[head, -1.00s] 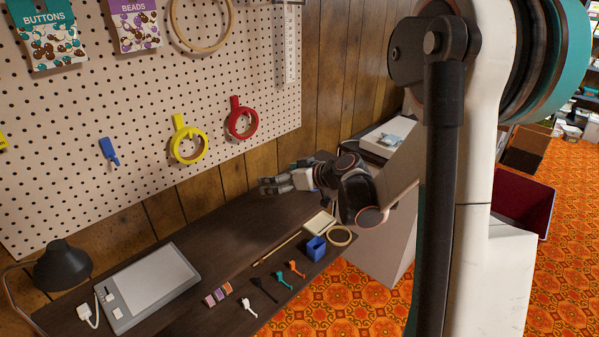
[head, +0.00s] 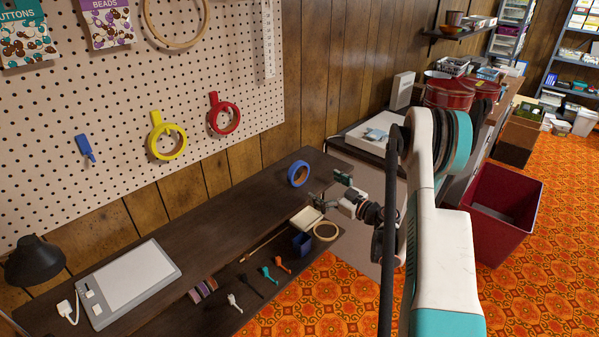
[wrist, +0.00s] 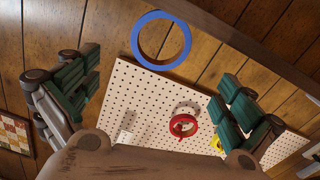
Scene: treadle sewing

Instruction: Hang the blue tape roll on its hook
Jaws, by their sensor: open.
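The blue tape roll (head: 298,173) appears to stand on edge on the dark desk (head: 235,215), near its far right end. In the wrist view the roll (wrist: 138,40) shows as an open ring, above the gap between the fingers. My gripper (head: 329,189) is open and empty, just right of the roll and apart from it. Its two green-padded fingers are spread wide in the wrist view (wrist: 160,93). The blue hook (head: 84,145) on the pegboard is empty, left of the yellow roll (head: 153,142) and red roll (head: 213,121), which hang on their hooks.
A black lamp (head: 35,262) stands at the left. The desk behind the tablet is mostly clear.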

